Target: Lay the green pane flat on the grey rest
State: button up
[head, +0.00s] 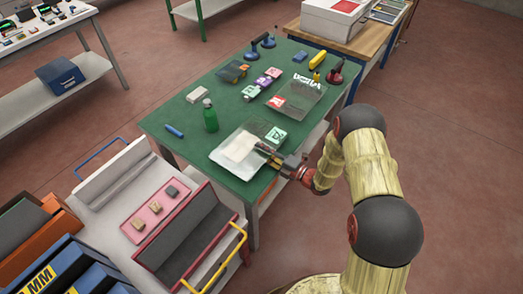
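A clear pane with a green-marked tag (276,137) is on the near end of the green table, by a pale grey-white flat piece (238,146) that may be the grey rest. The pane's outline is faint, and I cannot tell how much of it lies over the pale piece or whether it is flat on it.
A cart (127,182) with trays adjoins the table at lower left.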

jog(key=shift+s+d, duration=0.1)
jog(key=v, duration=1.1)
jog(key=shift+s+d, duration=0.15)
jog(key=shift+d, duration=0.15)
